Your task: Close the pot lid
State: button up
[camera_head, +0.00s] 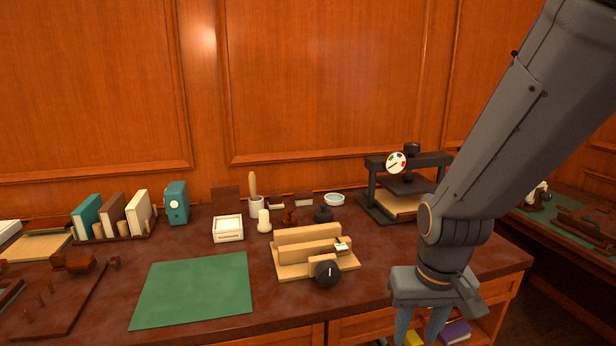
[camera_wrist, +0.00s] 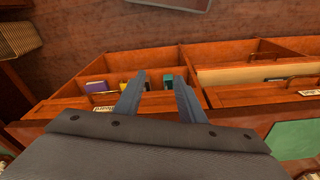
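No pot with a clearly visible lid can be made out. A small dark rounded vessel (camera_head: 323,213) stands toward the back of the desk and may be the pot; its lid is too small to tell. A small white bowl with a pale blue inside (camera_head: 334,199) is just behind it. My gripper (camera_head: 420,330) is low at the desk's front right edge, well apart from both, its fingers pointing down. In the wrist view my gripper (camera_wrist: 158,88) is open and empty, above open compartments. Neither vessel can be recognised in the wrist view.
The desk holds a green mat (camera_head: 195,290), a wooden jig with a black knob (camera_head: 328,272), a dark press with a dial (camera_head: 397,163), a white box (camera_head: 228,229) and upright books (camera_head: 113,214). Open compartments (camera_wrist: 135,85) hold coloured items. The mat is clear.

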aim_at(225, 199)
jog(key=k, duration=0.45)
jog(key=u, duration=1.2)
jog(key=i, duration=0.1)
jog(key=z, duration=0.4)
